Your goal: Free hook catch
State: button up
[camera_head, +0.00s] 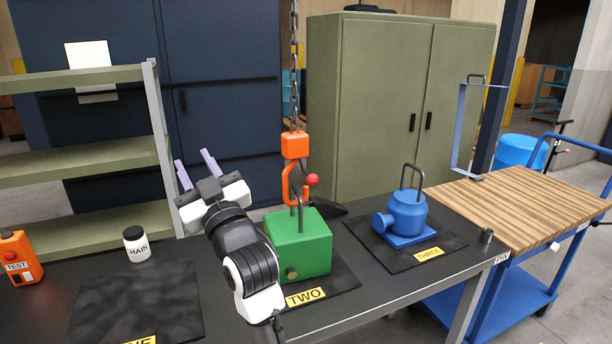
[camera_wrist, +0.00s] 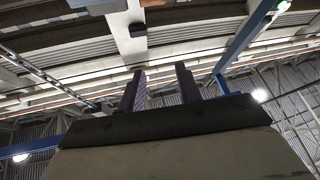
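An orange hook (camera_head: 294,185) hangs from an orange block (camera_head: 295,145) on a chain (camera_head: 294,70). A red ball (camera_head: 312,180) sits at the hook's right side, seemingly part of its catch. The hook is at the metal loop on top of a green block (camera_head: 300,248); I cannot tell whether its catch is closed. The block stands on the mat labelled TWO. My gripper (camera_head: 197,170) is left of the hook, apart from it, fingers pointing up. Its two purple fingers stand apart with nothing between them. In the wrist view the open fingers (camera_wrist: 160,90) point at the ceiling.
A blue pump-like part (camera_head: 408,212) with a handle stands on the mat labelled THREE. A CHAIN jar (camera_head: 136,245) and an orange TEST box (camera_head: 18,258) are at left. The left mat (camera_head: 130,305) is empty. A blue cart with a wooden top (camera_head: 520,195) stands right.

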jog(key=w+d+f+m+h, duration=0.1)
jog(key=w+d+f+h, duration=0.2)
jog(key=d, duration=0.4)
jog(key=w+d+f+m+h, duration=0.1)
jog(key=w+d+f+h, duration=0.15)
jog(key=d, duration=0.45)
jog(key=m+g+h, duration=0.2)
jog(key=g, duration=0.1)
send_near(306, 172)
jog(key=p+x, duration=0.4)
jog(key=x, duration=0.4)
jog(key=shift+w+f, duration=0.15)
jog(key=shift+w, duration=0.2)
jog(key=shift+w+a+f, duration=0.1)
jog(key=shift+w+a, duration=0.15)
jog(key=shift+w, duration=0.3)
grip_shut()
